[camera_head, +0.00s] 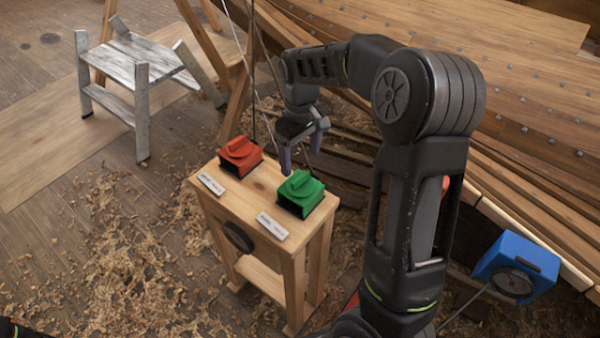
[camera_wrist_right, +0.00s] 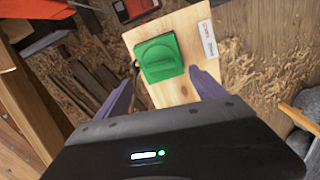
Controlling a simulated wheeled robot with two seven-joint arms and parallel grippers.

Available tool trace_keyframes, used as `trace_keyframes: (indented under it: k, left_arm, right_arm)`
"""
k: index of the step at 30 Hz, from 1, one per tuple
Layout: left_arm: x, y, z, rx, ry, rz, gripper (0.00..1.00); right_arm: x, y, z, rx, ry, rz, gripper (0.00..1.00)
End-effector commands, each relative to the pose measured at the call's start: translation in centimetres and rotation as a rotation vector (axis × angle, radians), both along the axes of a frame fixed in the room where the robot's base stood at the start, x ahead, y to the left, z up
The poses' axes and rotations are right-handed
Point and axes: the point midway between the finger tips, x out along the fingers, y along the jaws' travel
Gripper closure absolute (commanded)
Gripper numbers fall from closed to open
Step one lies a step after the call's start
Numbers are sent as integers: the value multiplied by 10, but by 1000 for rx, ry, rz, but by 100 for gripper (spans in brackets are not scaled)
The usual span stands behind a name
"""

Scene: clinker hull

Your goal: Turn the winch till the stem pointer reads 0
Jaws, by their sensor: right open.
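A green winch-like unit (camera_head: 301,191) with a raised grip on top sits at the right of a small wooden stand's top. A similar red unit (camera_head: 240,155) sits at the left. The green unit also shows in the right wrist view (camera_wrist_right: 158,58), ahead between the fingers. My right gripper (camera_head: 301,154) is open and empty, pointing down just above and behind the green unit, apparently apart from it. A blue box with a round dial (camera_head: 514,268) stands at the right; its reading is too small to tell. I cannot identify the stem pointer. My left gripper is out of view.
The wooden stand (camera_head: 262,195) carries two white labels whose text is unreadable. Thin lines run up from the red unit. A grey step stool (camera_head: 128,52) stands at the back left. The planked hull (camera_head: 480,60) fills the back right. Wood shavings cover the floor.

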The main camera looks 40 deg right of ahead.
Motion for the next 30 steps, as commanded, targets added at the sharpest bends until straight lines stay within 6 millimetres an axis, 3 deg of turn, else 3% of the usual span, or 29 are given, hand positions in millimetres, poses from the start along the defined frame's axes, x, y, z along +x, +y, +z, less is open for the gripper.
trace_keyframes:
  k: [15, 24, 30]
  left_arm:
    - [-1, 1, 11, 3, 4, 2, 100]
    - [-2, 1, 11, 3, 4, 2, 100]
    - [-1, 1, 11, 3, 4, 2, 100]
  right_arm:
    - [-1, 0, -67, 0, 2, 0, 20]
    - [0, 0, -70, 0, 0, 0, 20]
    - [0, 0, -70, 0, 0, 0, 36]
